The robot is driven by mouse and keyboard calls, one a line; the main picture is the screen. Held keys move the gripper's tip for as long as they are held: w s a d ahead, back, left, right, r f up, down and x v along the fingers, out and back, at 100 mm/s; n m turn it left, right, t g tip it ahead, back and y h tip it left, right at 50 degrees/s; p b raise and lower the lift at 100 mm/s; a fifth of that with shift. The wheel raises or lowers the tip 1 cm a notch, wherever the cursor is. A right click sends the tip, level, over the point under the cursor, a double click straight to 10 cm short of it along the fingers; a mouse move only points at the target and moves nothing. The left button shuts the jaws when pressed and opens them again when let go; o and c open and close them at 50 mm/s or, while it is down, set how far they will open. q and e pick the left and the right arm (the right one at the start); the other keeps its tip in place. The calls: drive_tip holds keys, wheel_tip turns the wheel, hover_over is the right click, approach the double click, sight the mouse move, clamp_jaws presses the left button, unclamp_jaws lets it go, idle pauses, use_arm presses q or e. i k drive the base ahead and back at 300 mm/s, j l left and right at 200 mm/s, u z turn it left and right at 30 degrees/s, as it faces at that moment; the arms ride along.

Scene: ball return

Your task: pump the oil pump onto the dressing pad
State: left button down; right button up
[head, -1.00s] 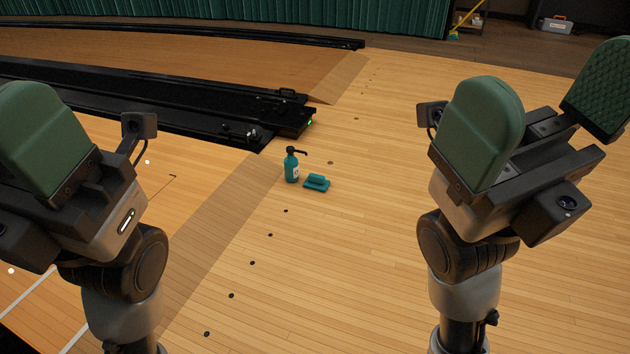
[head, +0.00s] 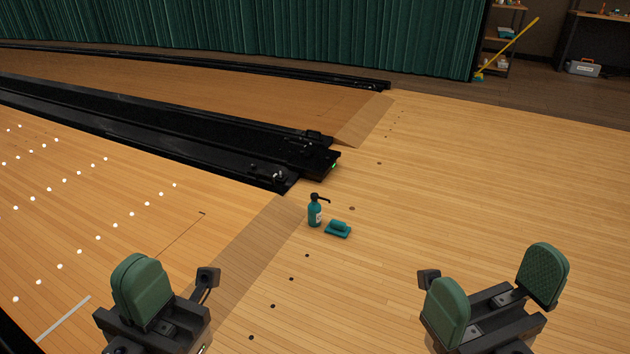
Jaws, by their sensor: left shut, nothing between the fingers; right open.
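The oil pump (head: 315,214) is a teal bottle with a black pump head and a pale label. It stands upright on the wooden floor in the middle of the head view, its nozzle pointing right. The dressing pad (head: 338,229), a teal block on a flat base, lies just right of the bottle and a little nearer to me. My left gripper (head: 142,288) is shut and empty at the lower left, well apart from both. My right gripper (head: 495,286) is open and empty at the lower right, also well apart from both.
A black ball return track (head: 180,128) runs from the left and ends just behind the bottle. A yellow broom (head: 508,47), shelves and a grey toolbox (head: 583,67) are at the back right.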

sight(314, 196)
drive_tip(key=i+j+z, duration=0.25)
drive_tip(key=i, duration=0.5)
drive_tip(key=i+j+z, duration=0.25)
drive_tip(key=i+j, duration=0.2)
drive_tip(key=i, duration=0.25)
drive_tip(key=i+j+z, duration=0.3)
drive_tip(key=i+j, duration=0.25)
drive_tip(key=i, duration=0.15)
